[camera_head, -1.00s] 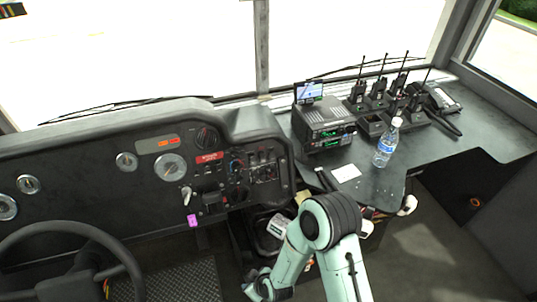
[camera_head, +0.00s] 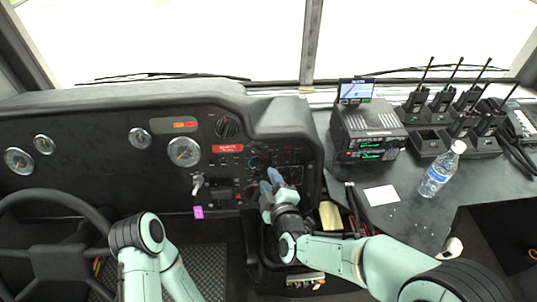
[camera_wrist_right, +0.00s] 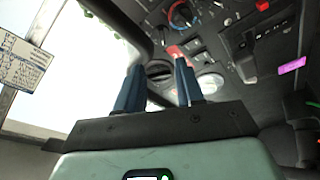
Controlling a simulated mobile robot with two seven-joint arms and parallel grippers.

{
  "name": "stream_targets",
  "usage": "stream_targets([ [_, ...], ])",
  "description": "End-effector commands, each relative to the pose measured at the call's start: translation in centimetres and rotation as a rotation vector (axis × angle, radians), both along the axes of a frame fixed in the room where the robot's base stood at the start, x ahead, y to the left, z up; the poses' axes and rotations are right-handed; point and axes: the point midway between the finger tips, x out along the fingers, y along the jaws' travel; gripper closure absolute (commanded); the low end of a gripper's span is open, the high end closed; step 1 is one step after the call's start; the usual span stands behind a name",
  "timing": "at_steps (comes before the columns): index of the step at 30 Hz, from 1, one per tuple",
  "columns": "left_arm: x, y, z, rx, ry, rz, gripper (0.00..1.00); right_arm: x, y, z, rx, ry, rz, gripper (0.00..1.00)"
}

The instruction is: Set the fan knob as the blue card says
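The dashboard control panel (camera_head: 287,157) has several dark knobs. One round knob (camera_head: 255,160) has a red and blue ring, and it also shows at the top of the right wrist view (camera_wrist_right: 183,14). I cannot tell for sure which knob is the fan knob. My right gripper (camera_head: 271,181) is in front of the panel's lower part. In the right wrist view its blue fingers (camera_wrist_right: 159,80) stand apart with nothing visibly held. My left arm is at the lower left, its gripper out of view. No clearly blue card shows in the head view.
A pale printed card (camera_wrist_right: 22,62) hangs near the windshield in the right wrist view. A white card (camera_head: 382,195) and a water bottle (camera_head: 440,170) are on the right console. A radio stack (camera_head: 367,132) stands behind.

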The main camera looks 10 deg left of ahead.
Motion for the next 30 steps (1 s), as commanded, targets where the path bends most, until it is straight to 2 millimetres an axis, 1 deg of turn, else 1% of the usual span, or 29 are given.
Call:
stream_targets([
  [5,0.0,0.0,0.0,0.000,-0.001,0.000,0.57,2.8,1.2,-0.9,0.000,0.003,-0.001,0.63],
  [12,0.0,0.0,0.0,0.000,-0.001,0.000,0.57,7.3,3.1,-2.0,0.001,0.003,-0.001,0.63],
  [16,0.0,0.0,0.0,0.000,-0.001,0.000,0.57,9.2,3.9,-2.5,0.001,0.005,-0.001,0.63],
  [22,0.0,0.0,0.0,0.000,0.000,0.000,0.57,10.8,4.7,-2.8,0.003,0.004,0.000,0.63],
  [30,0.0,0.0,0.0,0.000,0.001,0.000,0.57,11.2,4.8,-2.9,0.001,0.004,-0.001,0.63],
])
